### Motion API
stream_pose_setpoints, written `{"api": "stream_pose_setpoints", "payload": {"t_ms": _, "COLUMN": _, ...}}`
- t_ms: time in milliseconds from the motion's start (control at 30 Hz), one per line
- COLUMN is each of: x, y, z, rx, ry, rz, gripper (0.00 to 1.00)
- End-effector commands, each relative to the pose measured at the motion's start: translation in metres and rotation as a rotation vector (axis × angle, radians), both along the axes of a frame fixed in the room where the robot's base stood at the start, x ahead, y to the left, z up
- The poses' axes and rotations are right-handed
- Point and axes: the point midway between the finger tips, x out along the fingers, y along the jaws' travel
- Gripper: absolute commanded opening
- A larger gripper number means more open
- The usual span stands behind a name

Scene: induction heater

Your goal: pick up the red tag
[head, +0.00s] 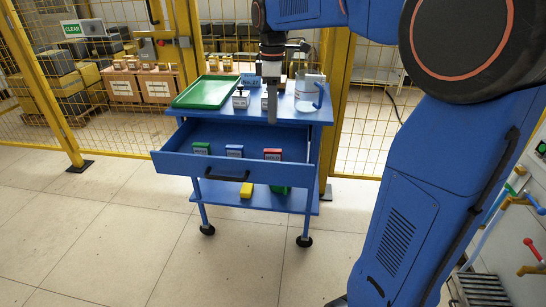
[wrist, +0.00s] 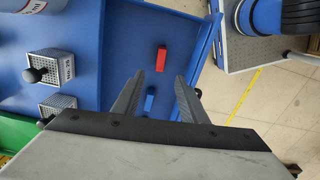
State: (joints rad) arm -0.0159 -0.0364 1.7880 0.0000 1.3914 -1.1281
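The red tag (head: 272,154) stands in the open blue drawer (head: 230,172), at the right of a row with a blue tag (head: 234,151) and a green tag (head: 201,148). In the wrist view the red tag (wrist: 161,58) lies just beyond the fingertips, and the blue tag (wrist: 149,101) shows between the fingers. My gripper (wrist: 160,75) is open and empty. In the head view my gripper (head: 272,112) hangs above the back of the drawer, near the table top, apart from the red tag. The green tag is hidden in the wrist view.
The blue cart top (head: 290,113) holds a green tray (head: 206,91), small blocks with knobs (head: 241,99) and a white cylinder (head: 309,90). Yellow fencing (head: 345,100) stands behind. The floor in front is clear.

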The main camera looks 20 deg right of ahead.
Motion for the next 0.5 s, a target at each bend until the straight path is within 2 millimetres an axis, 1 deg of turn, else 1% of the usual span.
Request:
{"api": "stream_pose_setpoints", "payload": {"t_ms": 100, "x": -0.001, "y": 0.000, "z": -0.021, "rx": 0.000, "ry": 0.003, "rz": -0.001, "gripper": 0.39}}
{"api": "stream_pose_setpoints", "payload": {"t_ms": 500, "x": -0.001, "y": 0.000, "z": -0.089, "rx": 0.000, "ry": 0.001, "rz": -0.002, "gripper": 0.39}}
